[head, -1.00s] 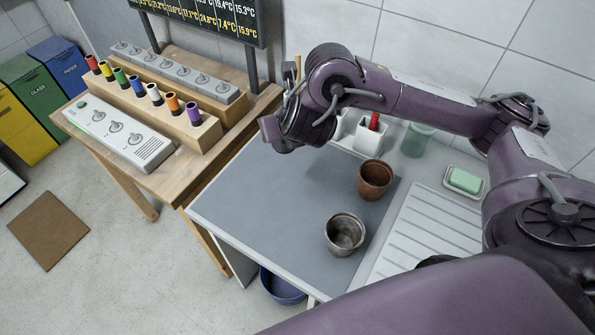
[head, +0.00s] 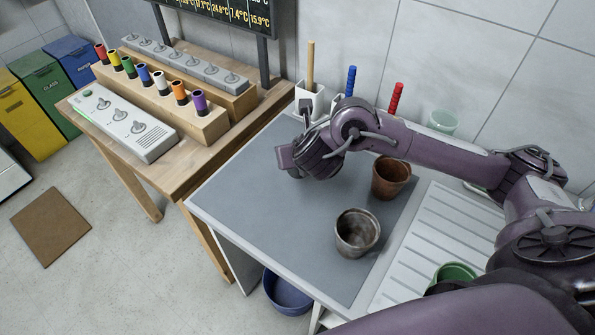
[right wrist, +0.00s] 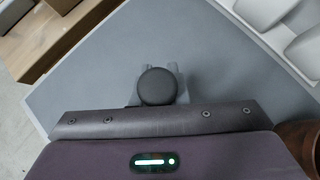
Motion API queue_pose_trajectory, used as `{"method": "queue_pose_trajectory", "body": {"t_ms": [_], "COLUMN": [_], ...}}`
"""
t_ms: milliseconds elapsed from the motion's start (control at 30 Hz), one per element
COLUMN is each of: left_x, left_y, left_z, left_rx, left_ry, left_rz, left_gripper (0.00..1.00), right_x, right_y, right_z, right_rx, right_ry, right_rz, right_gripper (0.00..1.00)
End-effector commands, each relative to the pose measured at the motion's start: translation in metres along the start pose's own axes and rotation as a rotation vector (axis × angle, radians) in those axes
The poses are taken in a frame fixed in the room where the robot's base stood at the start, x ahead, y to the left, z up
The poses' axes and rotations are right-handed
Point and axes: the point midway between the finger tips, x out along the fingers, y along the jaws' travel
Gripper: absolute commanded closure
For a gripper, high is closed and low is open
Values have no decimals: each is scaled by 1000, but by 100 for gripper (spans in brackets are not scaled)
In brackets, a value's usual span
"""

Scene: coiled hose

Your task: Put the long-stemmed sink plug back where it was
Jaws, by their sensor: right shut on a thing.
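My right arm reaches in from the right in the head view, with its gripper (head: 290,162) over the grey mat (head: 255,205). In the right wrist view the right gripper (right wrist: 158,75) is shut on a dark, round-topped thing (right wrist: 157,87), which I take to be the sink plug. Only its round top shows; any stem below is hidden. The grey mat lies beneath it. I cannot tell how high it is held. My left gripper is not in view. No sink opening is plainly visible.
A brown pot (head: 391,180) and a grey metal cup (head: 357,236) stand right of the gripper. A white holder (head: 310,98) with upright handles stands behind. A ribbed drainboard (head: 425,235) and green bowl (head: 455,272) are at right. The mat's front left is clear.

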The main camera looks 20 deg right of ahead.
Motion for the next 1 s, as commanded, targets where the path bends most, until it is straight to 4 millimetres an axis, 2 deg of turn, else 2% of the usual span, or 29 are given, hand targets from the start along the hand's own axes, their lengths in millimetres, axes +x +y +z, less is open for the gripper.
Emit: {"method": "queue_pose_trajectory", "body": {"t_ms": [300,767,800,967,1000], "left_x": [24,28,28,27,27], "left_y": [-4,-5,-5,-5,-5], "left_z": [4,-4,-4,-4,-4], "left_rx": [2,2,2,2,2], "left_ry": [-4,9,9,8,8], "left_rz": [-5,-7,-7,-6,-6], "left_gripper": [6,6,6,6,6], "right_x": [30,35,35,34,34], "right_y": [0,0,0,0,0], "right_z": [-30,-35,-35,-34,-34], "right_rx": [-1,1,1,1,1], "right_ry": [1,-1,-1,0,0], "right_rz": [-1,1,1,1,1], "right_gripper": [100,100,85,64,64]}}
